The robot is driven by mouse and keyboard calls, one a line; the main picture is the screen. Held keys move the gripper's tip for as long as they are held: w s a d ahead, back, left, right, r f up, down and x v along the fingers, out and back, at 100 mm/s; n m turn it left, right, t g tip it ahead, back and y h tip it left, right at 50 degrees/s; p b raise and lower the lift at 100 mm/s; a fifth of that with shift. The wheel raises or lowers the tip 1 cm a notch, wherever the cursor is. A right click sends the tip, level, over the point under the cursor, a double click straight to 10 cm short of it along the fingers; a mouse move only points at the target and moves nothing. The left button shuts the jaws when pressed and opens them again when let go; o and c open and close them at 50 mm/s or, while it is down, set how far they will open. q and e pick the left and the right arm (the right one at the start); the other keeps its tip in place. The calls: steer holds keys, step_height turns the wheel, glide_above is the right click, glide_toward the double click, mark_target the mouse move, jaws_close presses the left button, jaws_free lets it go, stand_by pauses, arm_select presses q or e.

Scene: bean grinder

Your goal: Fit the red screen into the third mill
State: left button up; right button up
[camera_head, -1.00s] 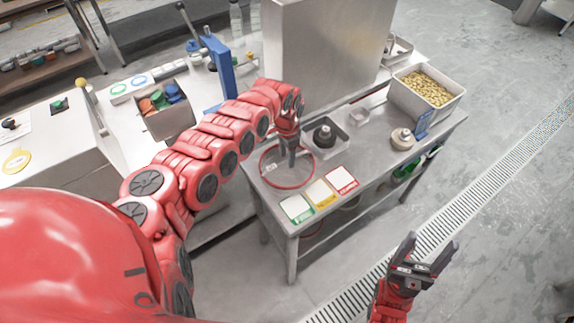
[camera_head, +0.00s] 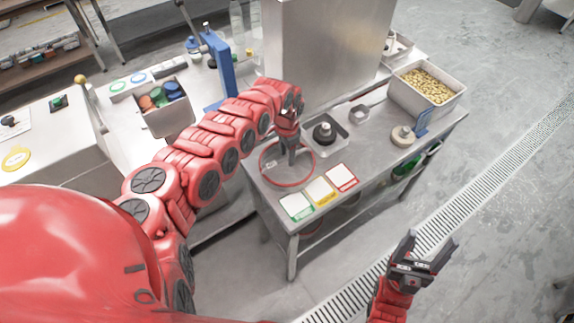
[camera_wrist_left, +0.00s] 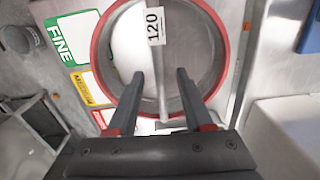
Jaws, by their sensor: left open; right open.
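The red screen (camera_head: 287,187) is a flat round sieve with a red rim, lying on the steel table at its left end. In the left wrist view the red screen (camera_wrist_left: 97,48) has a bar across it with a white label reading 120. My left gripper (camera_head: 291,160) is over the screen, pointing down. In its wrist view the left gripper (camera_wrist_left: 160,74) is open, one finger on each side of the bar; I cannot tell whether they touch it. My right gripper (camera_head: 430,250) is open and empty, off the table's front. I cannot tell which machine is the third mill.
Green, yellow and red cards (camera_head: 321,192) lie at the table's front edge. A tray with a black knobbed part (camera_head: 324,132), a beige disc (camera_head: 402,137) and a bean bin (camera_head: 428,88) stand further right. A tall steel box (camera_head: 322,45) blocks the back.

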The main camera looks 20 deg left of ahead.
arm_select(q)
jaws_close()
stand_by(1.3)
